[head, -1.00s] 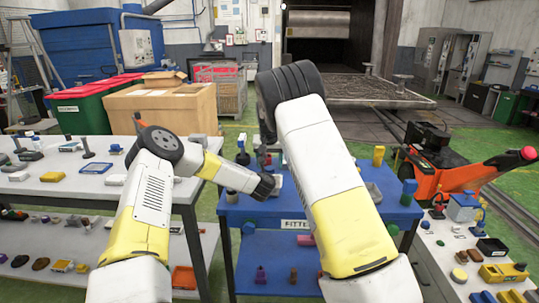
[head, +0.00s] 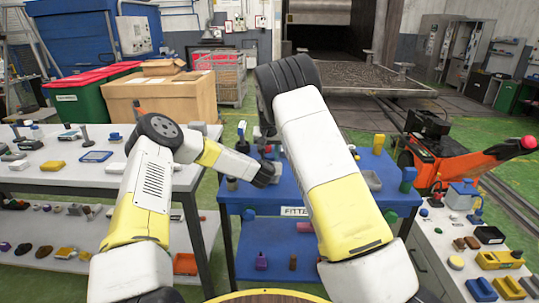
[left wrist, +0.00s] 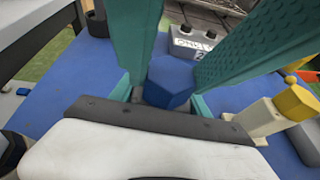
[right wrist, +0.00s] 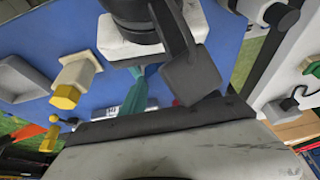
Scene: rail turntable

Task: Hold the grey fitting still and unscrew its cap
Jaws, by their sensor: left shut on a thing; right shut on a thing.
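A blue hexagonal cap (left wrist: 168,92) shows in the left wrist view. In the head view, the dark end of my left arm lies over the blue table. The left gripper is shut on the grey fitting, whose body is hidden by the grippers. My right arm hides the right gripper in the head view.
A pale fitting with a yellow cap (left wrist: 295,103) stands to the right on the blue table (head: 245,211). A grey block with lettering (left wrist: 194,42) is behind. White tables with small parts flank both sides. An orange pallet jack (head: 465,165) stands at right.

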